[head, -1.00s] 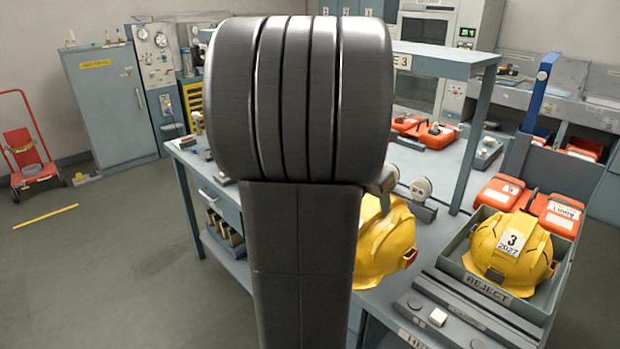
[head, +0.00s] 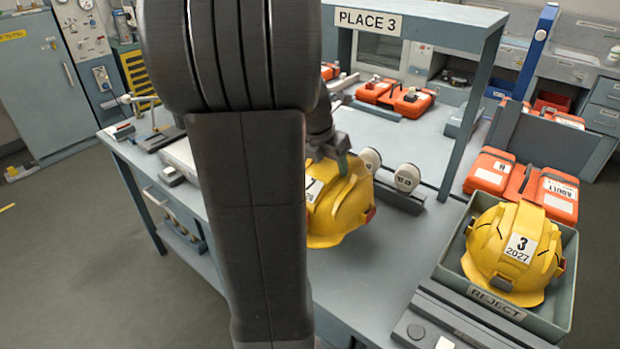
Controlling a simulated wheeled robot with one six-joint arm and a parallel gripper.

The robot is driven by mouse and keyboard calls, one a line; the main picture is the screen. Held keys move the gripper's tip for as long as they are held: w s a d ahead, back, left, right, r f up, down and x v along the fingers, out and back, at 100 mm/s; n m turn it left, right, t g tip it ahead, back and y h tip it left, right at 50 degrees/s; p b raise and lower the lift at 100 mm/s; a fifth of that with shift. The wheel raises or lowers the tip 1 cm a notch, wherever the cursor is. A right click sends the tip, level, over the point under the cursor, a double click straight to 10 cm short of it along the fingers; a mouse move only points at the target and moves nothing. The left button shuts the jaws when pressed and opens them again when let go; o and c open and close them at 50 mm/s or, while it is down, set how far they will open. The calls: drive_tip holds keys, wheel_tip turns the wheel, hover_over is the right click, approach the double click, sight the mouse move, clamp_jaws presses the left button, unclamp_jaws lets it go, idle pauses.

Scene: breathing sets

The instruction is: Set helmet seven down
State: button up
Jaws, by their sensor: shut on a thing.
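A yellow helmet (head: 342,210) with a white label, on which a 7 partly shows, hangs from my gripper (head: 330,158). My arm hides its left side. The gripper is shut on the top of the helmet. The helmet appears to be held over the grey bench (head: 345,278), but I cannot tell how high. Another yellow helmet (head: 490,245), labelled 3 and 2027, sits in the grey REJECT tray (head: 452,275) at the right.
Orange sets (head: 556,196) lie behind the tray. Round white-faced parts (head: 407,177) stand on a rack just right of the held helmet. A raised shelf marked PLACE 3 (head: 369,21) spans the bench behind. Bare bench top shows below the helmet.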

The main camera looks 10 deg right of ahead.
drive_tip(key=shift+f, duration=3.2)
drive_tip(key=shift+f+b, duration=0.15)
drive_tip(key=shift+b, duration=0.15)
drive_tip(key=o, duration=1.6)
drive_tip(key=shift+o, duration=0.2)
